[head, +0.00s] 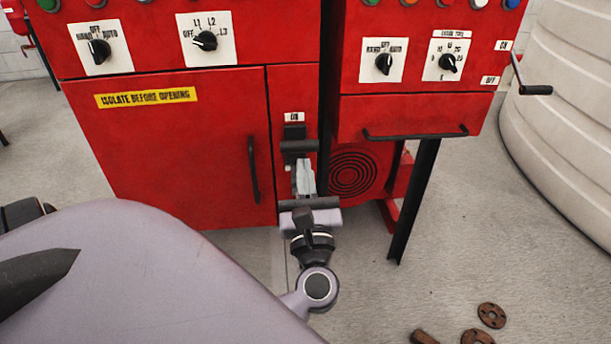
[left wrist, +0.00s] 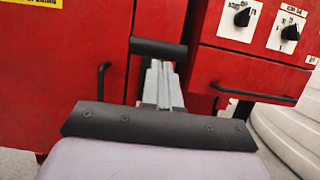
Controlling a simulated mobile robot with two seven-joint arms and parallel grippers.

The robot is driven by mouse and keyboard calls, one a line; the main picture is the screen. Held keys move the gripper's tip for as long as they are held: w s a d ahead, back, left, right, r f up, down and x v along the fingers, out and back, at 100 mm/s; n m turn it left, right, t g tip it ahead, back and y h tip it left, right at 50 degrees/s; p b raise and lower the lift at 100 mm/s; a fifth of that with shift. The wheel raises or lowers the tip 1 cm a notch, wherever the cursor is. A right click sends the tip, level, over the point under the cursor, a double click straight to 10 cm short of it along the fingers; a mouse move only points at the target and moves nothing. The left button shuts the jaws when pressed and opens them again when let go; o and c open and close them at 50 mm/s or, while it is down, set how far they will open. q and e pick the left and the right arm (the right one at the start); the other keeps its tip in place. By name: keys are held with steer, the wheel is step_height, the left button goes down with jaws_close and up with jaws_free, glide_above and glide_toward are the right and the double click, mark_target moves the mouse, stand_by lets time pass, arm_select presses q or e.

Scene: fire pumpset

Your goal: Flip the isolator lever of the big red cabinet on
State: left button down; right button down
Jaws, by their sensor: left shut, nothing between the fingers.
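The big red cabinet (head: 180,140) stands ahead with a yellow "ISOLATE BEFORE OPENING" label. Its isolator lever (head: 298,146), a black arm with a crossbar handle, is on the narrow right panel, just below the ON label (head: 294,117). No OFF label shows on this panel; my gripper hides its lower part. My left gripper (head: 303,168) is shut and empty, with its fingertips just below the lever's bar. In the left wrist view the bar (left wrist: 158,48) lies across the fingertips (left wrist: 160,66). I cannot tell whether they touch. My right gripper is not in view.
A black door handle (head: 253,170) is left of the lever. A smaller red cabinet (head: 410,115) on black legs stands close on the right, with a side crank (head: 535,90) and a front bar. A white tank (head: 560,120) is farther right. Rusty flanges (head: 491,315) lie on the floor.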

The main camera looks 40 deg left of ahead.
arm_select(q)
steer(key=shift+w+a+r+p, duration=0.1)
steer(key=shift+a+r+p, duration=0.1)
steer(key=shift+r, duration=0.25)
steer(key=shift+w+a+r+p, duration=0.1)
steer(key=shift+r+p, duration=0.05)
steer(key=shift+r, duration=0.25)
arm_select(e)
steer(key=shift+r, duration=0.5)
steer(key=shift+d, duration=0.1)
arm_select(q)
steer(key=shift+d, duration=0.15)
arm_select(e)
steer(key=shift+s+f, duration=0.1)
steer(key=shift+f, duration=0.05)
